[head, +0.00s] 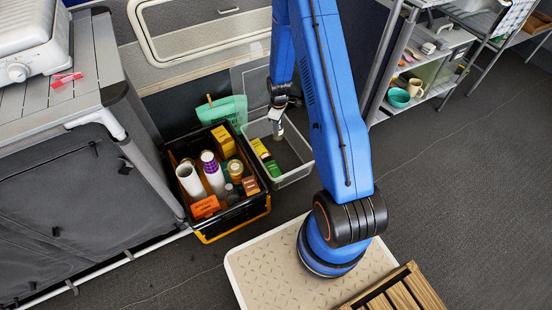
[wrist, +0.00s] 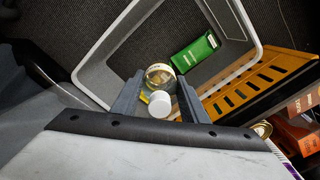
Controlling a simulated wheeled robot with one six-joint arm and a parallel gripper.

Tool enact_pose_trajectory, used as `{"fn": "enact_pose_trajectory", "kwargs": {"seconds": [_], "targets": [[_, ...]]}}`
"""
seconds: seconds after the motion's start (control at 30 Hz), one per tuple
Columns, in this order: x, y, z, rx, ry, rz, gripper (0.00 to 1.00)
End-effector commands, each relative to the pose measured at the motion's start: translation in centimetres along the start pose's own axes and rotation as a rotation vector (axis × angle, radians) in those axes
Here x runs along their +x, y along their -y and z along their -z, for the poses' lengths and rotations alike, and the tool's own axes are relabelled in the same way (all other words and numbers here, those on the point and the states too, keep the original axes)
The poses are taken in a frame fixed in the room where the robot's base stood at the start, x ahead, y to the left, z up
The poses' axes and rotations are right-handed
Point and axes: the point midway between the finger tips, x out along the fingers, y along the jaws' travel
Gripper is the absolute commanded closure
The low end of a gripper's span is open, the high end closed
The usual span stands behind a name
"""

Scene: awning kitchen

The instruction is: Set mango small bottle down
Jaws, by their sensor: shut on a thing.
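My gripper (head: 279,110) points down over the grey bin (head: 295,176) in the head view. In the wrist view its two fingers (wrist: 160,98) are closed on the mango small bottle, whose white cap (wrist: 160,104) faces the camera. A clear round glass form with some yellow shows just beyond the cap; I cannot tell for sure if it is all one bottle. In the head view the held bottle (head: 278,127) is small and partly covered by the gripper. It appears upright, at about the bin's rim height; contact with the bin's floor cannot be told.
The bin's right part is clear. A full black and yellow crate (head: 236,226) stands close on the left.

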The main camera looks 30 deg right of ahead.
Motion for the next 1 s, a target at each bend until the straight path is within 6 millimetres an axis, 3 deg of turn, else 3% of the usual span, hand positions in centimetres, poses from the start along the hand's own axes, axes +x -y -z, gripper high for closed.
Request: {"fn": "enact_pose_trajectory", "kwargs": {"seconds": [0.03, 0.2, 0.4, 0.57, 0.83, 1.0], "targets": [[1.3, 0.1, -1.5, -0.054, 0.003, 0.005, 0.88], [4.5, 0.2, -5.1, -0.253, 0.002, 0.005, 0.88], [6.4, 0.5, -7.4, -0.390, 0.001, 0.002, 0.88], [7.6, 0.6, -7.8, -0.424, 0.001, 0.002, 0.88], [11.5, 0.6, -7.8, -0.423, 0.001, 0.003, 0.88], [12.5, 0.5, -7.7, -0.422, 0.000, 0.000, 0.88]]}}
